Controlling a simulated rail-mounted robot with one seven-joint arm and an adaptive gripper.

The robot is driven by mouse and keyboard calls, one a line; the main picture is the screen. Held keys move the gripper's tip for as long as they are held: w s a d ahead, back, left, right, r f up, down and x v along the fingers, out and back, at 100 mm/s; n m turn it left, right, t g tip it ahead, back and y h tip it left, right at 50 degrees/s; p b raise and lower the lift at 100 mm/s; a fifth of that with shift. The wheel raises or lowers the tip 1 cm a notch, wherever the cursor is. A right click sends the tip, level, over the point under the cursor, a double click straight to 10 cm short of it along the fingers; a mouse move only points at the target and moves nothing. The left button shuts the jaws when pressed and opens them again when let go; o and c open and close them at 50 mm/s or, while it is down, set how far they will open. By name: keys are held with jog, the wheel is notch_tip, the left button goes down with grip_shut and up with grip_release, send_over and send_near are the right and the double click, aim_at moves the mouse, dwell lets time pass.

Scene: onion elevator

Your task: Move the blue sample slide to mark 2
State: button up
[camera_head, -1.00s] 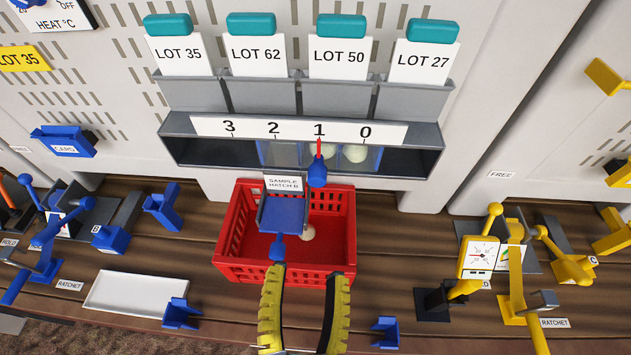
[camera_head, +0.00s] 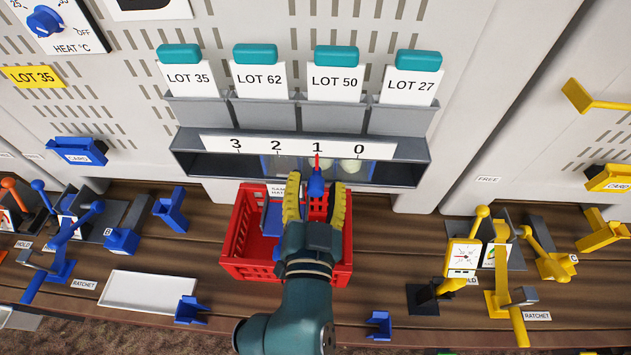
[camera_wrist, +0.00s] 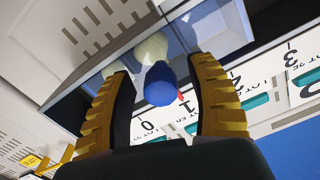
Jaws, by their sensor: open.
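The blue slide knob (camera_head: 316,186) with its red pointer stands at mark 1 on the white scale (camera_head: 300,147), which reads 3, 2, 1, 0 from left to right. My gripper (camera_head: 315,200) is open, its yellow fingers on either side of the knob in the head view. In the wrist view the knob (camera_wrist: 160,85) shows between the open fingertips (camera_wrist: 155,80), with a gap on each side. The slide's translucent blue window (camera_head: 318,168) sits in the dark slot, with pale onions (camera_head: 350,165) behind it. My arm hides part of the sample hatch.
A red crate (camera_head: 240,262) stands below the slot, partly behind my arm. Lot bins (camera_head: 404,119) line the wall above the scale. Blue levers are at left, yellow levers and a gauge (camera_head: 463,257) at right. A white tray (camera_head: 140,291) lies on the bench at front left.

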jog(key=shift+c, duration=0.4)
grip_shut()
